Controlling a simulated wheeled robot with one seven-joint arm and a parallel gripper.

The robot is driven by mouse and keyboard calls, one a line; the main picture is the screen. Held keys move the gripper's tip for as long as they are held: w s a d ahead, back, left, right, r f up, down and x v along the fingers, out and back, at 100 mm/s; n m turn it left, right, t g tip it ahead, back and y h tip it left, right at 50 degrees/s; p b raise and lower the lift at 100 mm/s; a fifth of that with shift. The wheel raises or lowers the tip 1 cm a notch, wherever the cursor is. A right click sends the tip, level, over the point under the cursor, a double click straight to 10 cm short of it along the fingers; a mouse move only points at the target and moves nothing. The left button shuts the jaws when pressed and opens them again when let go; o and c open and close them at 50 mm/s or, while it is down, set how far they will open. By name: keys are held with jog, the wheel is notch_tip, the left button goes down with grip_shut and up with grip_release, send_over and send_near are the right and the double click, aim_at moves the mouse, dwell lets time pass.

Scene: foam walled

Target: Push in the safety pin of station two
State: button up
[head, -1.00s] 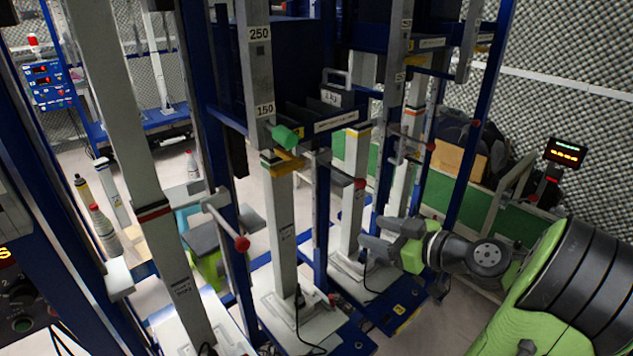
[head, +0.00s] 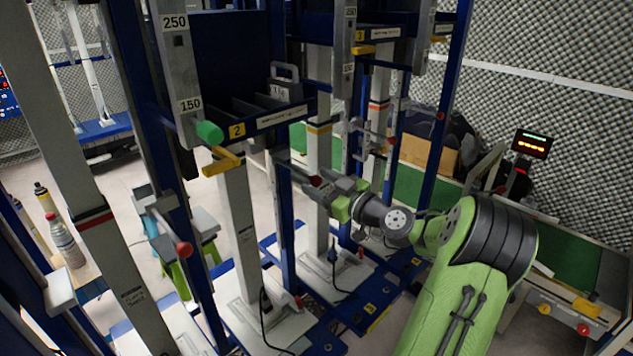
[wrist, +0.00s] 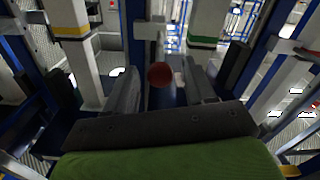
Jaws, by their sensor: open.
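The yellow label 2 (head: 237,130) marks station two on its blue frame. A green round-ended knob (head: 209,133) sticks out beside it on the grey upright, above a yellow bracket (head: 222,162). I cannot tell for sure which part is the safety pin. My gripper (head: 303,173) is raised right of this post, its jaws open and empty. In the wrist view, a red ball knob (wrist: 159,75) shows between the two grey fingers (wrist: 163,88), beyond or level with their tips; contact cannot be told.
Another red ball knob (head: 183,249) sticks out on a lever at left. Blue uprights and white posts stand close around my arm. A grey weight with a handle (head: 286,83) sits on the blue shelf. Bottles (head: 62,240) stand at far left. Cables lie on the white bases.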

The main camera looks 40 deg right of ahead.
jog(key=shift+w, duration=0.75)
jog(key=shift+c, duration=0.4)
grip_shut()
jog(key=shift+w, duration=0.1)
